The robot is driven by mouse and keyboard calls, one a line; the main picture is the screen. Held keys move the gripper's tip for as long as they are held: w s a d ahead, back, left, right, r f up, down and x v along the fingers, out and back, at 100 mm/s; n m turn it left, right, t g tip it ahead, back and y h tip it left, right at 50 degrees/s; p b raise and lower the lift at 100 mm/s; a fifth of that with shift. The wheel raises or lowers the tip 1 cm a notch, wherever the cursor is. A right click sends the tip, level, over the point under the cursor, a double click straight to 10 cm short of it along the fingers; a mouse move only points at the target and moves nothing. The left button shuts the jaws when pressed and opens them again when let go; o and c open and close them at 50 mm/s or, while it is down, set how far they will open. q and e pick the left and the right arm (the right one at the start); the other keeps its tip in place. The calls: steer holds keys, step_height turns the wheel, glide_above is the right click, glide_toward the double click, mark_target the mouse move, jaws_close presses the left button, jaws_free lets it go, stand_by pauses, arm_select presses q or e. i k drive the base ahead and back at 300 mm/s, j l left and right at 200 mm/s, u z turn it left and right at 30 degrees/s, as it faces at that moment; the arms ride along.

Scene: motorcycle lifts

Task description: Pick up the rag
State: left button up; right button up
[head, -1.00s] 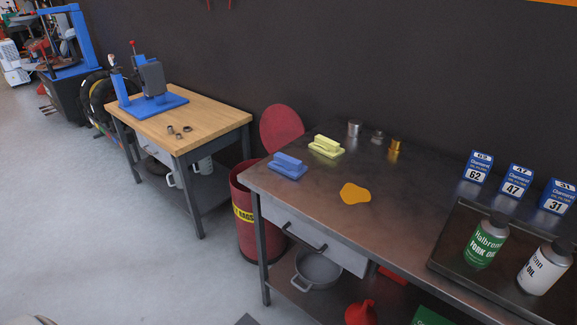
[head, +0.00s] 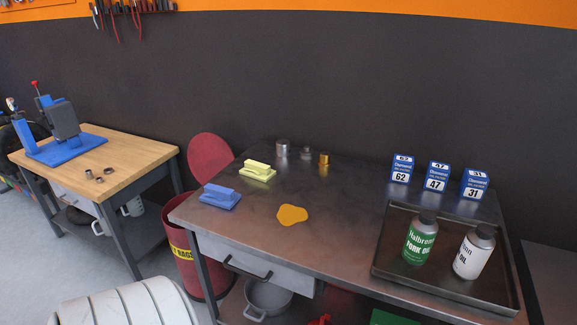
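No thing in view is plainly a rag. A flat orange patch (head: 292,215) with a rounded, uneven outline lies on the metal workbench (head: 335,240), near its front middle. I cannot tell whether it is cloth or a spill. A blue block with a handle (head: 220,196) and a yellow block with a handle (head: 257,171) sit to its left on the bench. A red bin (head: 197,265) with a yellow band whose lettering reads in part "RAGS" stands at the bench's left end, its round lid raised. Its inside is hidden. Neither of my grippers is in view.
A dark tray (head: 385,262) holds a green bottle (head: 420,238) and a white bottle (head: 474,252) at right. Blue boxes (head: 437,177) and small metal cylinders (head: 282,149) stand along the back. A wooden-topped table (head: 130,150) is at left. Bench space around the patch is clear.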

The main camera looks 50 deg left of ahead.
mark_target(219, 196)
steer(key=j+z, duration=0.25)
steer(key=j, duration=0.2)
steer(key=k+j+z, duration=0.2)
steer(key=j, duration=0.2)
steer(key=j+z, duration=0.25)
steer(key=j, duration=0.15)
steer(key=k+j+z, duration=0.2)
steer(key=j, duration=0.15)
steer(key=k+j+z, duration=0.25)
steer(key=j, duration=0.15)
steer(key=k+j+z, duration=0.2)
steer(key=j, duration=0.15)
steer(key=i, duration=0.1)
